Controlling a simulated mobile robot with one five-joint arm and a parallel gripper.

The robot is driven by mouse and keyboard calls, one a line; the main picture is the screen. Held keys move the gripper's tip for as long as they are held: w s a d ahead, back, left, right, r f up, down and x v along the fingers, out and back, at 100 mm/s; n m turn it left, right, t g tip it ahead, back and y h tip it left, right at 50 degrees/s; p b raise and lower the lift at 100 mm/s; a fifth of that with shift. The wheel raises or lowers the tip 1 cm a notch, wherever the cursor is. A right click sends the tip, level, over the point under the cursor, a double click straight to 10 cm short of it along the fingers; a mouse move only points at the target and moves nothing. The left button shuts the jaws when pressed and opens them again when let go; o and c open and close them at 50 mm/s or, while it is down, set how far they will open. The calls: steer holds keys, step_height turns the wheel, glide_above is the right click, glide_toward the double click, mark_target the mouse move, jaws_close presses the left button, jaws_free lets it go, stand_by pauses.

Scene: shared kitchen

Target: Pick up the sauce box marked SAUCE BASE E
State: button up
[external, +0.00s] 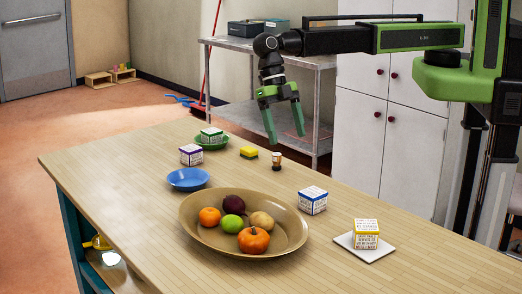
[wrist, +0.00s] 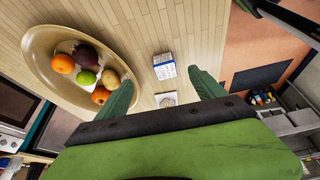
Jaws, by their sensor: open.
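Several small printed boxes stand on the table; their print is too small for me to tell which is SAUCE BASE E. A blue-trimmed box (external: 312,200) stands right of the fruit dish and also shows in the wrist view (wrist: 164,66). A yellow-trimmed box (external: 366,234) sits on a white plate (external: 350,243). A purple-trimmed box (external: 190,155) stands near the blue bowl, and a green-trimmed box (external: 212,135) sits in a green bowl (external: 222,146). My gripper (external: 286,137) is open and empty, raised above the table's far side; its fingers also show in the wrist view (wrist: 161,78).
A wide tan dish (external: 190,219) of fruit fills the table's middle. A metal shelf (external: 318,62) and white cabinets (external: 360,130) stand beyond the table.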

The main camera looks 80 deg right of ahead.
steer(key=s+a+r, duration=0.1)
steer(key=s+a, duration=0.2)
steer(key=b, duration=1.1)
glide_toward(313, 191)
steer(key=shift+n, duration=0.3)
steer(key=x, duration=0.5)
steer(key=shift+w+f, duration=0.1)
steer(key=shift+f, duration=0.35)
steer(key=b+x, duration=0.5)
steer(key=shift+a, duration=0.15)
steer(key=c, duration=1.6)
